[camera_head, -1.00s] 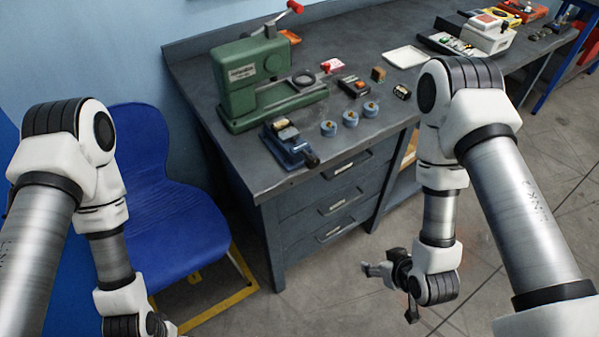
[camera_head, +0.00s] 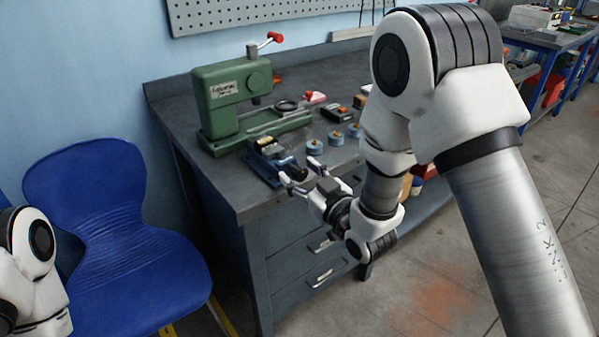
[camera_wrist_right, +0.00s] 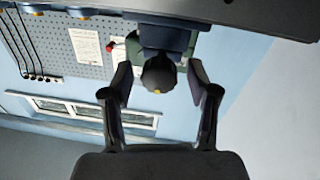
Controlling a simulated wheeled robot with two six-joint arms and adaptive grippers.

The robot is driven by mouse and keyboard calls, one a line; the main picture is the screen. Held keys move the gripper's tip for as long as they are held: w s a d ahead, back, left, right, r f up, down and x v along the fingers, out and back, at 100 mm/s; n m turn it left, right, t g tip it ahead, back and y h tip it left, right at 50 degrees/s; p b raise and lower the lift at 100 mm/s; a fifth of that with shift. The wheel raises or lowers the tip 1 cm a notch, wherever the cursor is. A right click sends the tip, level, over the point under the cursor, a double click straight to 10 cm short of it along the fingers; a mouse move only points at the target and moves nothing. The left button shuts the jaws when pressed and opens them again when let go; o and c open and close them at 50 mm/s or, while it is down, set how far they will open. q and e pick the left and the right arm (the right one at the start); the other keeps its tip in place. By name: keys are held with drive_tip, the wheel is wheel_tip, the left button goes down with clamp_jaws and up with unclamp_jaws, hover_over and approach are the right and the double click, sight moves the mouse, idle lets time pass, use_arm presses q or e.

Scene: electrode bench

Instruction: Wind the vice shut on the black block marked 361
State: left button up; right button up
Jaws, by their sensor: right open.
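The blue vice (camera_head: 266,168) stands on the dark bench near its front edge, in front of the green press. A dark block with a pale yellowish patch (camera_head: 264,143) sits at its jaws; its marking is too small to read. My right gripper (camera_head: 303,172) is open at the front end of the vice. In the right wrist view, a dark round knob (camera_wrist_right: 158,75) of the vice lies between the two spread fingers, with a gap on each side. My left gripper is out of view; only part of that arm shows at the lower left.
The green press (camera_head: 222,105) with a red-tipped lever stands behind the vice. Several blue round pieces (camera_head: 314,147) lie to its right, close to my right arm. A blue chair (camera_head: 110,225) stands left of the bench.

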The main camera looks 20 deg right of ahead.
drive_tip(key=shift+w, duration=0.25)
drive_tip(key=shift+s, duration=0.1)
clamp_jaws()
drive_tip(key=shift+m, duration=0.3)
drive_tip(key=m+p, duration=0.1)
drive_tip(key=m, duration=0.3)
drive_tip(key=m+p, duration=0.2)
drive_tip(key=m, duration=0.3)
drive_tip(key=shift+d+m+g, duration=0.1)
drive_tip(key=shift+m+g, duration=0.2)
drive_tip(key=shift+g, duration=0.1)
drive_tip(key=m+p, duration=0.1)
drive_tip(key=m, duration=0.4)
drive_tip(key=shift+y+p, duration=0.3)
drive_tip(key=shift+p, duration=0.1)
drive_tip(key=m+p, duration=0.1)
drive_tip(key=m, duration=0.2)
drive_tip(key=shift+f+m+g+y, duration=0.15)
drive_tip(key=shift+m+g+y, duration=0.15)
drive_tip(key=shift+m, duration=0.1)
